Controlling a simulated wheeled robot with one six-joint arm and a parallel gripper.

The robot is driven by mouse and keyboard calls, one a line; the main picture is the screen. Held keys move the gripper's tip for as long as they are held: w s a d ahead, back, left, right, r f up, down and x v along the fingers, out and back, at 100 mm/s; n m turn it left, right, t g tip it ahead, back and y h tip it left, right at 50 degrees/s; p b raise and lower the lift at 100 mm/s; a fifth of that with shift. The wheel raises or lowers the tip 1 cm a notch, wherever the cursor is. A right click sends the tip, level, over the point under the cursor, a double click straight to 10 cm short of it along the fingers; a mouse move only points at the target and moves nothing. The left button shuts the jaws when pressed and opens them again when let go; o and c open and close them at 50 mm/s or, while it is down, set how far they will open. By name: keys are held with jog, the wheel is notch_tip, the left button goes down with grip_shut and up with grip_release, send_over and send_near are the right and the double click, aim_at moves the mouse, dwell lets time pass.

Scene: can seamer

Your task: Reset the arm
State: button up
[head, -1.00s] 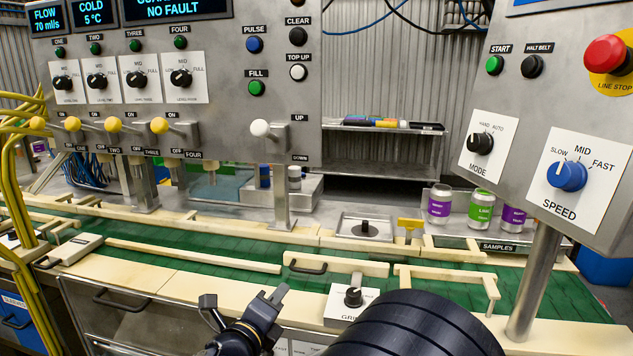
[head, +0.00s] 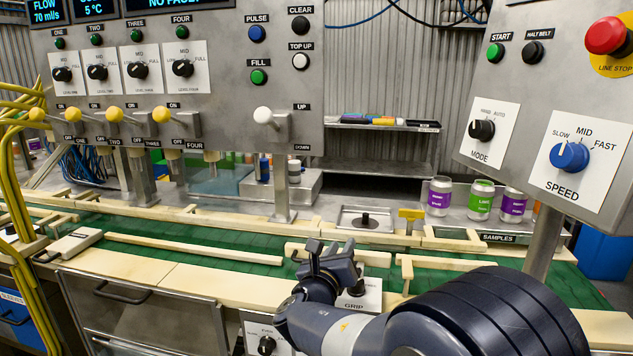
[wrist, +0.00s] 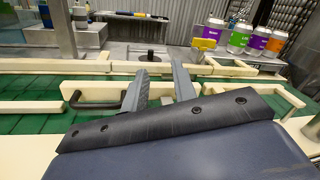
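My gripper (head: 330,250) is above the front edge of the green conveyor belt (head: 230,260), in front of the GRIP knob box (head: 368,295), which it partly covers. In the wrist view its two fingers (wrist: 160,85) stand apart with nothing between them. My arm reaches in from the lower right of the head view, bent low over the front ledge.
Cream guide rails (head: 190,249) run along the belt. The SPEED panel (head: 572,155) is on a post at right. The lever panel (head: 225,60) is at the back left.

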jog(key=shift+w+d+r+m, duration=0.1)
jog(key=shift+w+d+m, duration=0.2)
jog(key=shift+d, duration=0.35)
jog(key=shift+w+d+r+m, duration=0.2)
jog(key=shift+d+m, duration=0.15)
jog(key=shift+d, duration=0.25)
jog(key=shift+w+d+r+m, duration=0.1)
jog(key=shift+w+d+m, duration=0.2)
jog(key=shift+d, duration=0.35)
jog(key=shift+s+f, duration=0.1)
